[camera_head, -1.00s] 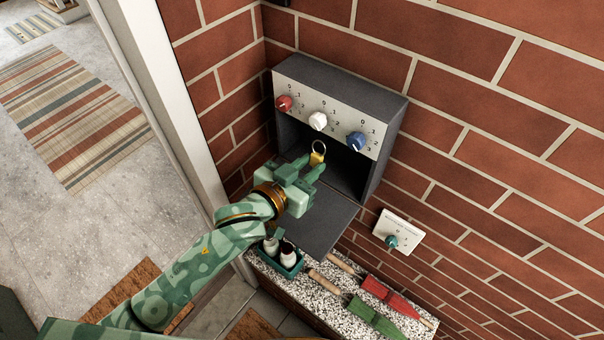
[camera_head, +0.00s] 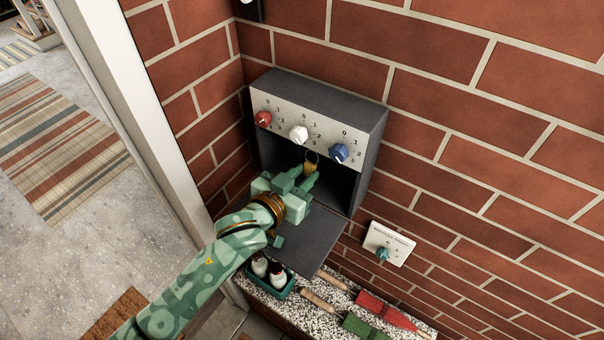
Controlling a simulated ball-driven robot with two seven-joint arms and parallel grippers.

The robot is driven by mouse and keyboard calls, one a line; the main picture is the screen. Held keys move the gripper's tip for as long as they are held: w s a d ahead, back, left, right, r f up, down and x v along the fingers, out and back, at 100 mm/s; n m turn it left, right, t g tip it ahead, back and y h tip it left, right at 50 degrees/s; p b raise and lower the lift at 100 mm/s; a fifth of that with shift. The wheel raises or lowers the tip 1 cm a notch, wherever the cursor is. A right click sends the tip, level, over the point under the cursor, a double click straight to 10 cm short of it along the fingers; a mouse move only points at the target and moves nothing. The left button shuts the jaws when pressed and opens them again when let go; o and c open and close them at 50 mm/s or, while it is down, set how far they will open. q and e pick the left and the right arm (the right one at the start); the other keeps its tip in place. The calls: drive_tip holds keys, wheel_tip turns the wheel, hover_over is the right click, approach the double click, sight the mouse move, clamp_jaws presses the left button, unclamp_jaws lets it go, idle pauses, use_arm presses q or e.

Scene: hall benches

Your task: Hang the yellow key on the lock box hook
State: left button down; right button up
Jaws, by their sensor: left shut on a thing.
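The lock box (camera_head: 373,137) is a dark grey box on the brick wall, with red, white and blue dials on its pale front panel. Its flap (camera_head: 305,243) hangs open below the dark opening. My left gripper (camera_head: 309,177) is at the opening, shut on the yellow key (camera_head: 311,168). The key's ring stands up above the fingers, just under the panel's lower edge, below the white and blue dials. The hook does not show; the inside of the box is dark and partly hidden by my gripper. My right gripper is not in view.
Below the box, a speckled ledge (camera_head: 339,300) holds a teal tray (camera_head: 279,290) with bottles, and red (camera_head: 381,308) and green (camera_head: 360,327) tools with wooden handles. A white switch plate (camera_head: 398,243) is on the wall at right. A white door frame (camera_head: 140,120) stands at left.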

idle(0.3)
use_arm(q)
drive_tip(key=c, duration=1.1)
unclamp_jaws()
